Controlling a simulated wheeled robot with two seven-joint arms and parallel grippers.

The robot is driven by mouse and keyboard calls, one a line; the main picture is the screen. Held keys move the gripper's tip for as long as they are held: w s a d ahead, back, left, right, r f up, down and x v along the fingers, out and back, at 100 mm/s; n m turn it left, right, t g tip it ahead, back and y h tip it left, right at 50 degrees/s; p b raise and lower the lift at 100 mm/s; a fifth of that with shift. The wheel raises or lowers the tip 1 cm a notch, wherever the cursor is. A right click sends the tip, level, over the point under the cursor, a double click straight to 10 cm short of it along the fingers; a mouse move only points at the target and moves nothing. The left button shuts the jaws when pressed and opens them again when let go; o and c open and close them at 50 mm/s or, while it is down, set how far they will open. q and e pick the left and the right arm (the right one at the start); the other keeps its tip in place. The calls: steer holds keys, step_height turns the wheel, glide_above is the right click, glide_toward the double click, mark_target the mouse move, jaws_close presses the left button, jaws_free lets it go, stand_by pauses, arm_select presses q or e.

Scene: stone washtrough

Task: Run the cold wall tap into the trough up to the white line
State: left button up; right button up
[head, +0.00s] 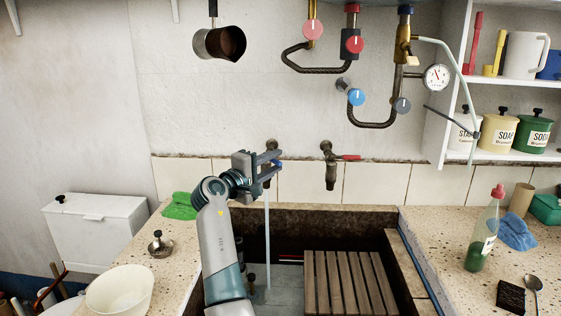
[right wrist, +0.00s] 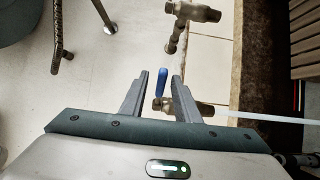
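The cold wall tap has a blue lever (right wrist: 160,84) and sits at the left of the two wall taps. A thin stream of water (head: 267,235) falls from it into the stone trough (head: 330,222). My right gripper (head: 278,160) is at this tap. In the right wrist view its fingers are open, with the blue lever between them; I cannot tell whether either touches it. The trough's far wall bears a short red mark (head: 290,257) with a pale band by it. The white line and the water level are not clear. My left gripper is not in view.
A second tap with a red lever (head: 330,165) is to the right. A slatted wooden rack (head: 345,283) fills the trough's right side. A metal plug-like piece (head: 159,246) and a white bowl (head: 120,290) stand on the left counter; a bottle (head: 482,235) stands on the right.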

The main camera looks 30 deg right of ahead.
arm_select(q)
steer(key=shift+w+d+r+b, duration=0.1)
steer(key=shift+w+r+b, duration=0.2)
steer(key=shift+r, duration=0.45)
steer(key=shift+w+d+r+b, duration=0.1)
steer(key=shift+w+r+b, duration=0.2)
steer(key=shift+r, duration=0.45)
arm_select(e)
steer(key=v, duration=0.7)
stand_by(5.8)
